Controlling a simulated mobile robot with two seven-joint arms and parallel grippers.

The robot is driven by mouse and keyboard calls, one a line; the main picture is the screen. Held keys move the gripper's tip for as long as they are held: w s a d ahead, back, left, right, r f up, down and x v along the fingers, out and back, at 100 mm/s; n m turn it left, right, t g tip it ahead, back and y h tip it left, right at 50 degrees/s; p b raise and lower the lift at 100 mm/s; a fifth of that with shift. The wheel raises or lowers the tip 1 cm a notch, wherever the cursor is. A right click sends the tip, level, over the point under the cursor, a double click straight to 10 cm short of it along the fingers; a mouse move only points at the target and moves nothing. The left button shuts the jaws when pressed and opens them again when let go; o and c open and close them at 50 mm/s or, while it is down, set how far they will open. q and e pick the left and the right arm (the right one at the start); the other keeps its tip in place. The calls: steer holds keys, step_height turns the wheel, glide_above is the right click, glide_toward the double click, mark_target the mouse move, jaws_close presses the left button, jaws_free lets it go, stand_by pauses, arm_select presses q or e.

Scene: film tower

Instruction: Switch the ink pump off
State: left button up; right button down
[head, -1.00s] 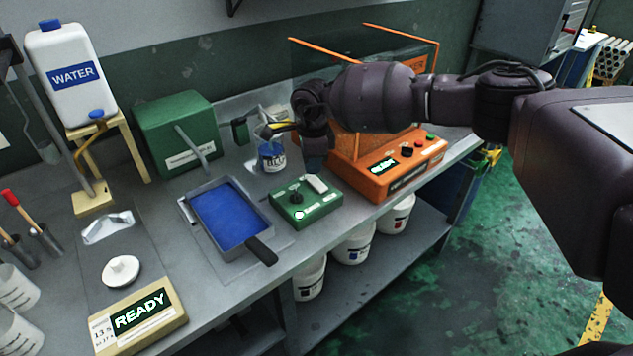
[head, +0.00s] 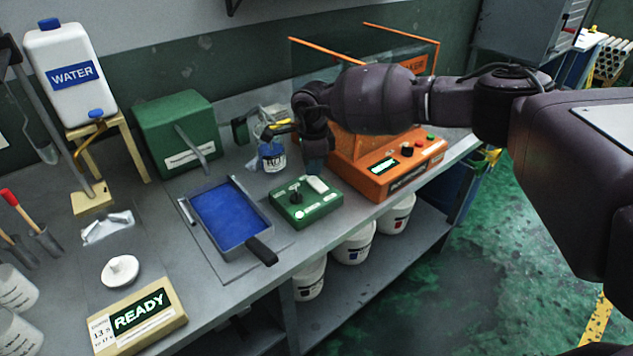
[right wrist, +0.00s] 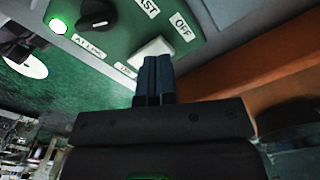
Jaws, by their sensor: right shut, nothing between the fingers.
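The green pump box (head: 306,203) sits on the bench between the blue ink tray and the orange machine. In the head view the right gripper (head: 315,166) points down just behind the switch. My left gripper is not in view.
An ink jar (head: 271,157) stands behind the box. The ink tray (head: 262,251) lies to its left and the orange machine (head: 385,180) to its right. White buckets (head: 353,248) stand on the shelf below. A READY sign (head: 141,313) is at the front left.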

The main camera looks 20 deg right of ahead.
mark_target(313, 179)
steer(key=shift+f+b, duration=0.35)
steer(key=shift+f, duration=0.85)
stand_by(0.8)
steer(key=shift+r+p, duration=0.3)
steer(key=shift+r, duration=0.45)
steer(key=shift+r+p, duration=1)
steer(key=shift+r, duration=1.85)
steer(key=shift+f, duration=0.1)
